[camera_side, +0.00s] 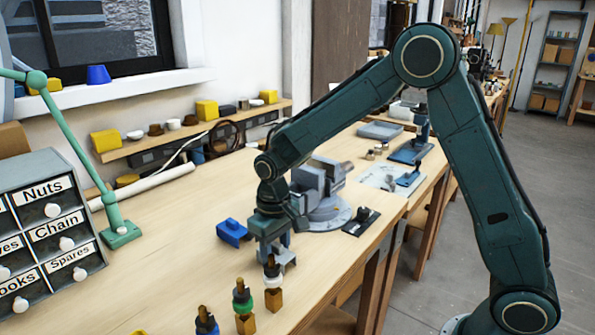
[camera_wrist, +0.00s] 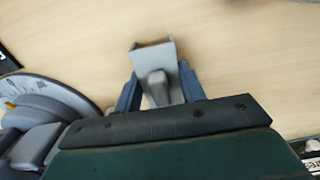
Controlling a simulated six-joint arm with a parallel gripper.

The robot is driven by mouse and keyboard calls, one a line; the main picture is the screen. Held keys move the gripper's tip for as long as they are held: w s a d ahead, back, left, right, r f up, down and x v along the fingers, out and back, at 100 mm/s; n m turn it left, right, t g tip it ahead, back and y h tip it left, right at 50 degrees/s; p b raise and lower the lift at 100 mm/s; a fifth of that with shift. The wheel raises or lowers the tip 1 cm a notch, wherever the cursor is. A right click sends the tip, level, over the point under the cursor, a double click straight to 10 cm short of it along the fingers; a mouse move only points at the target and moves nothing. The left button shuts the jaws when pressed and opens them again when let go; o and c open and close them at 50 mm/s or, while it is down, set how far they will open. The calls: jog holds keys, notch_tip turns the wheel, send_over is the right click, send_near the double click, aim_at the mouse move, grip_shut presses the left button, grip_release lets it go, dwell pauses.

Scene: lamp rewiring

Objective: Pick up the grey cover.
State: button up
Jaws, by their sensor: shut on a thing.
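The grey cover (camera_wrist: 154,52) is between the two blue fingers of my gripper (camera_wrist: 158,78) in the wrist view. The fingers are shut on its sides, and its open-looking end points away from the wrist. In the side view, my gripper (camera_side: 272,242) points down over the bench, with the grey cover (camera_side: 287,257) partly hidden by it. I cannot tell whether the cover touches the bench top.
A blue block (camera_side: 233,232) lies just left of my gripper. Several wooden-based fittings, one with a green ring (camera_side: 243,303), stand in front. A grey vise (camera_side: 320,187) and black plate (camera_side: 361,221) are to the right. A drawer cabinet (camera_side: 48,215) stands left; bench between is clear.

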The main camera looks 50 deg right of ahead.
aim_at(276, 243)
notch_tip(276, 243, up, 20)
dwell(0.6)
jog(key=shift+f, duration=0.1)
dwell(0.4)
